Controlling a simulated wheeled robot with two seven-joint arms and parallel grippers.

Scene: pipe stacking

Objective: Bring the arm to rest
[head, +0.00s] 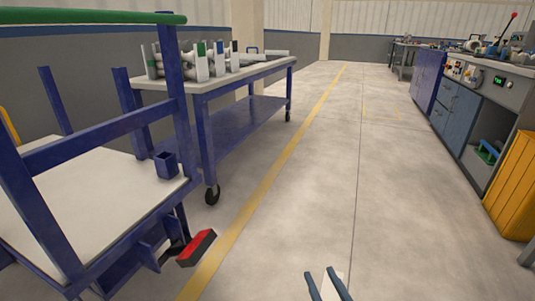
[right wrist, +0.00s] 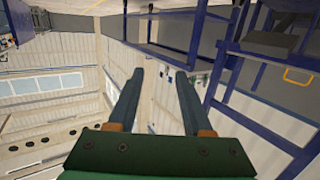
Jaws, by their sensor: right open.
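My right gripper (head: 328,284) is at the bottom edge of the head view, above the bare floor. Its two blue-grey fingers stand apart with nothing between them. In the right wrist view the right gripper (right wrist: 157,95) also shows, with its fingers spread and empty. That view looks upside down, with the ceiling and blue frames behind the fingers. Several pipes (head: 200,62) stand and lie on the table (head: 222,87) at the back left, far from the gripper. My left gripper is not in the head view.
A blue cart (head: 80,230) with a white deck and green handle (head: 90,17) fills the left side. A workbench (head: 460,110) with blue cabinets and a yellow bin (head: 512,185) line the right. The floor (head: 330,180) between them is clear.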

